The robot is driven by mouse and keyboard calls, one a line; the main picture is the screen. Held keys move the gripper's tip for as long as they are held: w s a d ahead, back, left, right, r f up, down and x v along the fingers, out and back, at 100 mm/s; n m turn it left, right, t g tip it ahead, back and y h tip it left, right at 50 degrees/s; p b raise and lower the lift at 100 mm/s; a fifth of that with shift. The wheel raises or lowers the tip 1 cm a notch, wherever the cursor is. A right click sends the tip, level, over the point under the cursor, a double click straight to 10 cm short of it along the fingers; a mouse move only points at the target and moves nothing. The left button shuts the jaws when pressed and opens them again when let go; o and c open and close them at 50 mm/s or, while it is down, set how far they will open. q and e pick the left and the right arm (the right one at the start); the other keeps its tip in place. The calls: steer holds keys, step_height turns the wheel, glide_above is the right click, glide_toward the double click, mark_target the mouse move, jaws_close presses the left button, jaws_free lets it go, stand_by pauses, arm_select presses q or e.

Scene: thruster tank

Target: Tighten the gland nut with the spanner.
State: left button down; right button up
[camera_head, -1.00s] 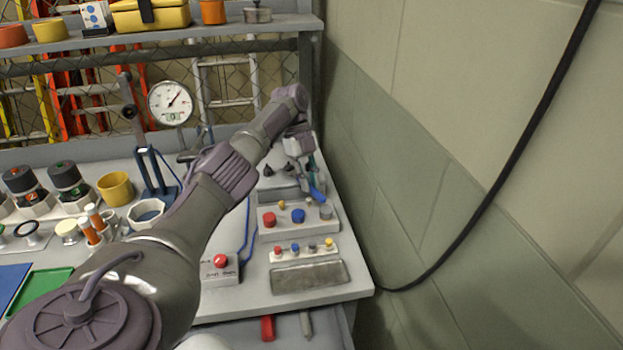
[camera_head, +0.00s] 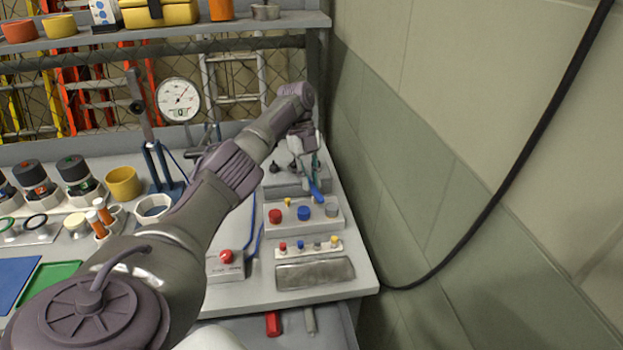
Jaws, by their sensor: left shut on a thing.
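My left arm reaches from the lower left across the bench to its far right corner. My left gripper (camera_head: 308,160) points down there, small and partly hidden by its own wrist. It is shut on a thin tool with a blue part (camera_head: 316,188), which looks like the spanner. The tool's jaw end cannot be made out. A grey block with dark conical pieces (camera_head: 275,167) stands just left of the gripper. I cannot pick out the gland nut for certain. My right gripper is out of view.
A block with red, blue and grey knobs (camera_head: 304,214) sits just in front of the gripper. Nearer are a smaller pegged strip (camera_head: 308,247), a grey tray (camera_head: 315,273) and a red button box (camera_head: 226,268). A wall (camera_head: 400,170) stands close on the right. A dial gauge (camera_head: 180,100) stands behind.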

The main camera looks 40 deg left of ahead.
arm_select(q)
steer(key=shift+s, duration=0.1)
steer(key=shift+s+a+m, duration=0.3)
steer(key=shift+s+m, duration=0.2)
steer(key=shift+m, duration=0.1)
steer(key=shift+s, duration=0.1)
steer(key=shift+s+a+m+g+y+p, duration=0.3)
steer(key=shift+s+a+m+g, duration=0.15)
steer(key=shift+m, duration=0.35)
steer(key=shift+d+r+p, duration=0.15)
steer(key=shift+r+p, duration=0.9)
steer(key=shift+r, duration=0.2)
stand_by(0.3)
steer(key=shift+s+d+r+p, duration=0.4)
steer(key=shift+d+r+p, duration=0.25)
steer(key=shift+p, duration=1.45)
steer(key=s+d+r+p, duration=0.1)
steer(key=p, duration=0.2)
steer(key=d+p, duration=0.1)
steer(key=p, duration=0.1)
steer(key=shift+s+d+r+p, duration=0.15)
steer(key=shift+s+r+p, duration=0.2)
steer(key=shift+s+p, duration=0.05)
